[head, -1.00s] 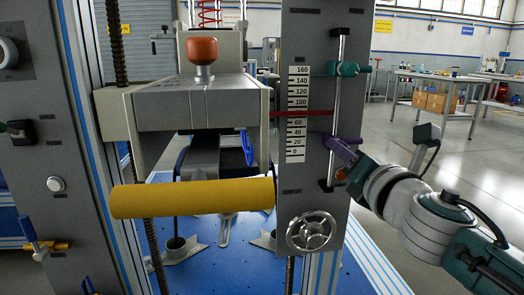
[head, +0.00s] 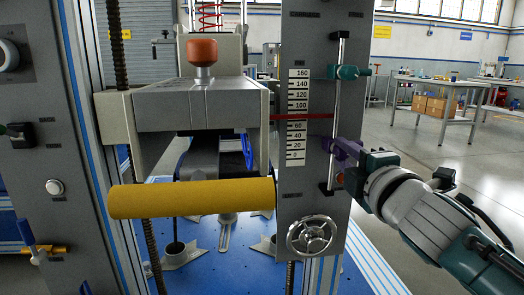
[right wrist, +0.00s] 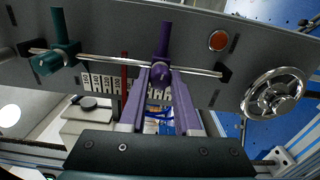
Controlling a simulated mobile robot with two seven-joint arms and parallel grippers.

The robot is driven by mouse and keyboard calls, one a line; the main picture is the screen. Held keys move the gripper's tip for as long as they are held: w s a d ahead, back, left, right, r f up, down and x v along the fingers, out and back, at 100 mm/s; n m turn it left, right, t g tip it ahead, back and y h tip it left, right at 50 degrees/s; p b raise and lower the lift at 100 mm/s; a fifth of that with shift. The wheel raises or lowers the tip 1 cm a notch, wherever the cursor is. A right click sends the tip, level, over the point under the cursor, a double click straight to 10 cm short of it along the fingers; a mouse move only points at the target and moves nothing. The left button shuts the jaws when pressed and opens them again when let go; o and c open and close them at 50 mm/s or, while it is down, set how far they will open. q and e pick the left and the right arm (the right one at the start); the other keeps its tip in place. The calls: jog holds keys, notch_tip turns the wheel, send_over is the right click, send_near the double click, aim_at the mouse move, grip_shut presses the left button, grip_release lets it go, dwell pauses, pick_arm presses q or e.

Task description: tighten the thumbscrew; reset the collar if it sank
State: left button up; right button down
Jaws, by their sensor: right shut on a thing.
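A purple collar with a thumbscrew (right wrist: 161,72) sits low on a slim metal rod (head: 337,100) beside the printed scale (head: 297,120). The collar (head: 328,145) also shows in the head view, level with the scale's lower part. My right gripper (head: 347,150) meets it from the right. In the right wrist view its lilac fingers (right wrist: 160,80) are shut on the thumbscrew's head. The fingers partly hide the thumbscrew. A teal collar (head: 343,71) sits higher on the same rod; it shows left in the right wrist view (right wrist: 60,52). My left gripper is out of view.
A red pointer line (head: 303,116) crosses the scale above the purple collar. A handwheel (head: 311,235) is mounted below on the grey panel. A yellow roller (head: 190,198) lies across the front. Open floor and workbenches (head: 440,85) lie to the right.

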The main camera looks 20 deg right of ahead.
jog(key=shift+m+p, duration=0.3)
jog(key=shift+m, duration=1.9)
jog(key=c, duration=0.6)
grip_release()
jog(key=shift+s+a, duration=0.1)
jog(key=shift+s, duration=0.25)
jog(key=p+v, duration=0.2)
jog(key=v, duration=0.7)
